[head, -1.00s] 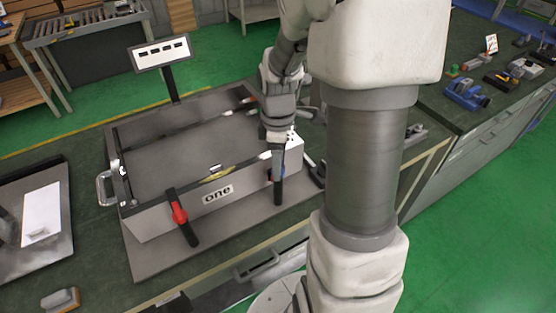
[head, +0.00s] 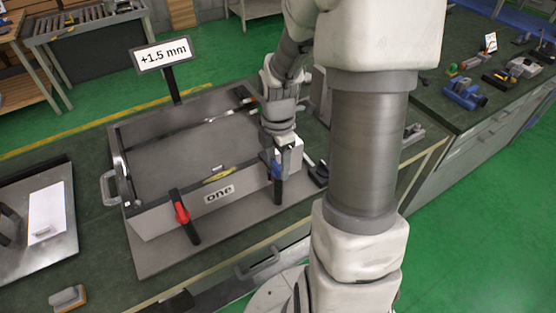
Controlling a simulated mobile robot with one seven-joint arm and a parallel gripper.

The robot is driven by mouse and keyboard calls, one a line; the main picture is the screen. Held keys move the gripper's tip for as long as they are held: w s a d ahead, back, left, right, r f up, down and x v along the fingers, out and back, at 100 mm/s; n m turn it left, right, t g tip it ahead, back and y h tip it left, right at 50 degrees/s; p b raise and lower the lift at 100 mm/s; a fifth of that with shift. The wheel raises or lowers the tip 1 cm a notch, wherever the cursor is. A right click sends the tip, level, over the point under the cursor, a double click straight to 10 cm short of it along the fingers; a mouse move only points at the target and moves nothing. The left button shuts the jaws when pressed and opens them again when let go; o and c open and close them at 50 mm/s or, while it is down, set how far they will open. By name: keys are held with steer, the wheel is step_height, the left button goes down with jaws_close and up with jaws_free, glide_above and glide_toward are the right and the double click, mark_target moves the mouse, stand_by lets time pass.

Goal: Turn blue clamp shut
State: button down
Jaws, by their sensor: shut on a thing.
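The blue clamp (head: 276,171) is on the front right of the grey box fixture (head: 150,222). It has a blue part with a dark handle that hangs down over the front wall. My gripper (head: 275,158) is at the top of the blue clamp, shut on it, with its fingers pointing down. The gripper covers the upper part of the clamp. The red clamp (head: 182,212) is on the front wall to the left, its dark handle angled down to the right. A display (head: 162,54) behind the fixture reads "+1.5 mm".
My arm's large links fill the right middle and hide part of the bench. A metal plate with a white sheet (head: 46,213) lies at the left. A wooden-backed brush or block (head: 68,298) is at the front left. Several tools, one a blue vise (head: 464,96), stand on the right bench.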

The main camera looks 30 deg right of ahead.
mark_target(278, 166)
stand_by(0.4)
steer(key=shift+c, duration=0.4)
jaws_free()
step_height(278, 166, up, 18)
steer(key=p, duration=0.1)
steer(key=shift+f, duration=0.25)
